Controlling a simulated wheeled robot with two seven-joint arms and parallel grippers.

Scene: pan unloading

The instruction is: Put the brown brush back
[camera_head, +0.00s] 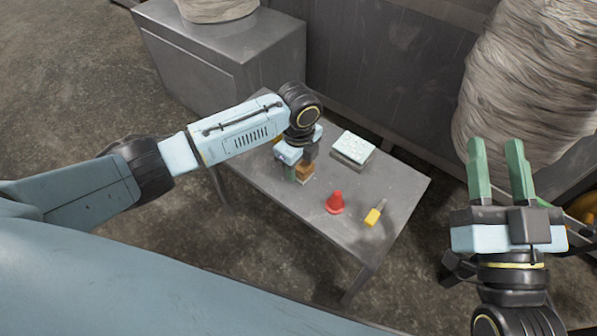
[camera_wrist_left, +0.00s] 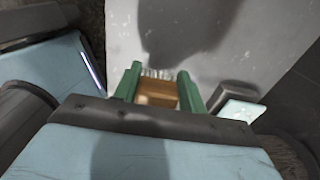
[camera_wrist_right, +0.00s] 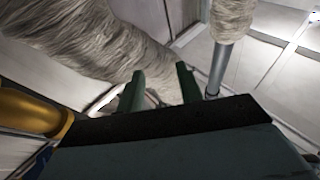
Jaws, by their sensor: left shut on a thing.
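The brown brush (camera_head: 305,171) is at the left part of the grey table (camera_head: 265,190), under my left arm. My left gripper (camera_head: 297,176) is shut on it. In the left wrist view the brush (camera_wrist_left: 158,88) shows as a brown block between the green fingers of the left gripper (camera_wrist_left: 158,90), with pale bristles beyond it. Whether the brush touches the table I cannot tell. My right gripper (camera_head: 500,172) is open and empty, raised at the right, away from the table. It also shows in the right wrist view (camera_wrist_right: 158,92).
A grey box with a white speckled top (camera_head: 353,149) stands on the table behind the brush. A red cone (camera_head: 335,202) and a yellow-handled tool (camera_head: 374,214) lie to the right. A yellow thing (camera_head: 278,140) is partly hidden behind my left gripper. A grey cabinet (camera_head: 200,60) stands behind.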

